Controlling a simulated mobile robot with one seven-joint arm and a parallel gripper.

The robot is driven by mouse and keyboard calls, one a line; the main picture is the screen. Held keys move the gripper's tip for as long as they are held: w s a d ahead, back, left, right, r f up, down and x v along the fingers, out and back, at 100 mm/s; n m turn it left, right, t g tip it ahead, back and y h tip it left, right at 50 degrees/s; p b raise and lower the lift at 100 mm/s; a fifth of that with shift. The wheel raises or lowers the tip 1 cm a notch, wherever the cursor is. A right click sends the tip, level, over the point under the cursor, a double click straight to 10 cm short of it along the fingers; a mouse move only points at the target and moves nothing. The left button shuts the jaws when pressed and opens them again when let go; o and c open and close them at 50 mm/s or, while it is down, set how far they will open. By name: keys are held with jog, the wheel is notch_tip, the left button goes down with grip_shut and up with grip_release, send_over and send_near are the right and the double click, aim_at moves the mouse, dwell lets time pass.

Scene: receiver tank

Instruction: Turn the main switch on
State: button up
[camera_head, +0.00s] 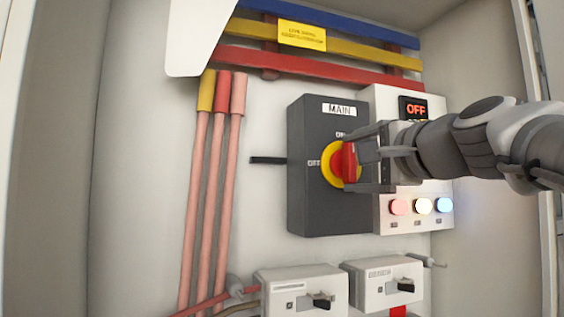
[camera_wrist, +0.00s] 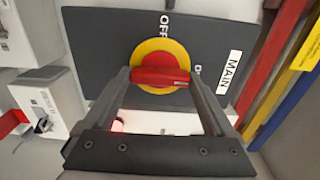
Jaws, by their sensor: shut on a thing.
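The main switch is a dark grey box (camera_head: 312,205) labelled MAIN, with a yellow dial (camera_head: 328,172) and a red handle (camera_head: 348,163). OFF is marked left of the dial and ON above it. The handle looks upright, in line with the ON mark. A display (camera_head: 414,108) at its right reads OFF. My gripper (camera_head: 350,161) reaches in from the right, with one finger above and one below the handle. In the wrist view, the red handle (camera_wrist: 160,77) lies between the fingertips, which are shut on its two ends. My fingers partly hide the dial.
Two white breakers (camera_head: 303,288) sit below. Pink cables (camera_head: 202,200) run down the left, and coloured busbars (camera_head: 330,70) cross above. A white panel (camera_head: 197,35) hangs at top left.

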dwell(0.3)
jog(key=o, duration=1.1)
jog(key=shift+c, duration=0.2)
jog(key=b+v, duration=0.2)
jog(key=v, duration=1.5)
jog(key=shift+s, duration=0.2)
